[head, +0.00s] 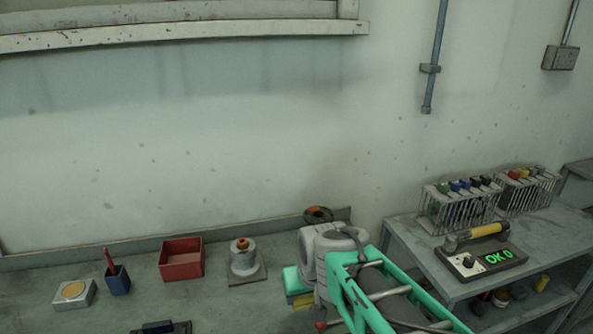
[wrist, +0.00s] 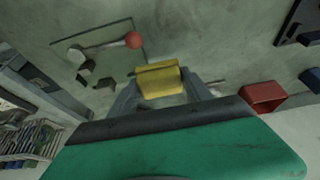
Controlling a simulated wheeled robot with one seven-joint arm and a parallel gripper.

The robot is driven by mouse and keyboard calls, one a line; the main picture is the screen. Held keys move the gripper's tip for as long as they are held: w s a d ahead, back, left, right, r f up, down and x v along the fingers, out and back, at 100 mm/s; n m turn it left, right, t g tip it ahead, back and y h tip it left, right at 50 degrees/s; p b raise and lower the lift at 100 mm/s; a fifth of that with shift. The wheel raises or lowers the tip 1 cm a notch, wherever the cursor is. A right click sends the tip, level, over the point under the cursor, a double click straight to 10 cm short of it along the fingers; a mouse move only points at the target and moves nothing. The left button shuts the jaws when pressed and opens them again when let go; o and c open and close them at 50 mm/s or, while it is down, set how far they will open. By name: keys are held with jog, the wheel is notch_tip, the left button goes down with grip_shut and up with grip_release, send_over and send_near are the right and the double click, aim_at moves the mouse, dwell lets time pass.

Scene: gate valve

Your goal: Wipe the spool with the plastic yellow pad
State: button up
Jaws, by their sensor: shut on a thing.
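The spool appears to be the grey, round part with an orange-brown top (head: 243,261), upright on a square plate on the bench in the head view. I do not make it out in the wrist view. My gripper (wrist: 161,90) is shut on the yellow pad (wrist: 158,78), which sits between its two fingertips. In the head view the yellow pad (head: 301,300) shows partly below my green gripper body, to the right of the spool and apart from it. Most of the fingers are hidden there.
A red open box (head: 181,262) stands left of the spool, then a blue cup (head: 117,281) and a grey box with a tan disc (head: 73,293). In the wrist view, a plate with a red-knobbed lever (wrist: 133,40) lies near the pad. A shelf (head: 440,262) stands right.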

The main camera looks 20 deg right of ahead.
jog(key=w+d+r+p, duration=0.2)
jog(key=w+r+p, duration=0.2)
jog(key=w+r, duration=0.5)
notch_tip(320, 180, up, 3)
jog(key=n+y+p, duration=0.1)
jog(key=n+p, duration=0.1)
jog(key=p, duration=0.7)
send_over(323, 207)
jog(key=shift+d+f+b, duration=0.1)
jog(key=shift+f+b, duration=0.2)
jog(key=shift+f, duration=0.45)
notch_tip(323, 207, down, 4)
jog(key=b, duration=0.3)
jog(key=shift+w+f, duration=0.1)
jog(key=shift+f, duration=0.1)
jog(key=shift+f+b, duration=0.8)
jog(key=shift+f, duration=0.25)
